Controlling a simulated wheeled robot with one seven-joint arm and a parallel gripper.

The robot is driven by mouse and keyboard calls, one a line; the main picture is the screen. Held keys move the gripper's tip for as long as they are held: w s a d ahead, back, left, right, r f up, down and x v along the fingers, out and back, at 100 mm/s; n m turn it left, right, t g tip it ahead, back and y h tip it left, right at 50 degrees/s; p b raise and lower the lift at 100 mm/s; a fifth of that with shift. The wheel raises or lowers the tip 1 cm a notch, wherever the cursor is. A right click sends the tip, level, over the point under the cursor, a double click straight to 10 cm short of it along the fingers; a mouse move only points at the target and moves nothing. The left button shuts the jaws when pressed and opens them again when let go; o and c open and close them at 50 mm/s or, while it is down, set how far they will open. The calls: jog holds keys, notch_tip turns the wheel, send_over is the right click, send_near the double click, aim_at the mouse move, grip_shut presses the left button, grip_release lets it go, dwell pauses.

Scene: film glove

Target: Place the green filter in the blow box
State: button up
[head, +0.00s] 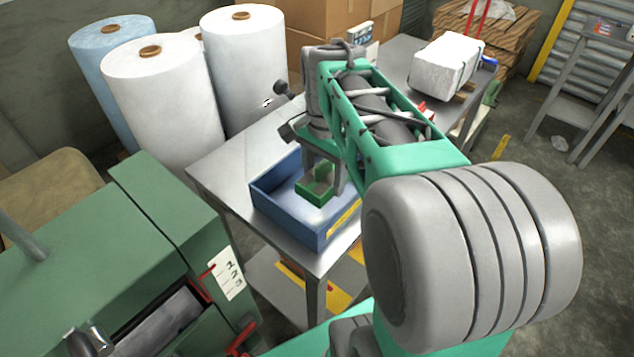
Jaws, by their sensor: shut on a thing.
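The green filter (313,195), a small square green frame with a pale inside, shows within the walls of the blue blow box (284,222). The blow box is open on top and stands on the metal table. My gripper (325,172) points down over the box and is shut on the filter. One grey finger shows at the filter's right side. The arm hides part of the box's right and back sides. I cannot tell whether the filter touches the box floor.
The metal table (232,160) has free room left of the box. Tall white rolls (165,100) stand behind it. A green machine (120,260) is at the front left. A white wrapped block (447,62) lies at the back right.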

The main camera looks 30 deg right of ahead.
jog(key=w+f, duration=0.2)
jog(key=f, duration=0.1)
jog(key=w+d+f, duration=0.1)
jog(key=w+f, duration=0.2)
jog(key=shift+d+p, duration=0.1)
jog(key=shift+p, duration=0.25)
jog(key=shift+f, duration=1.7)
jog(key=o, duration=1.5)
jog(key=shift+c, duration=0.2)
notch_tip(320, 180, up, 8)
jog(key=shift+b, duration=0.3)
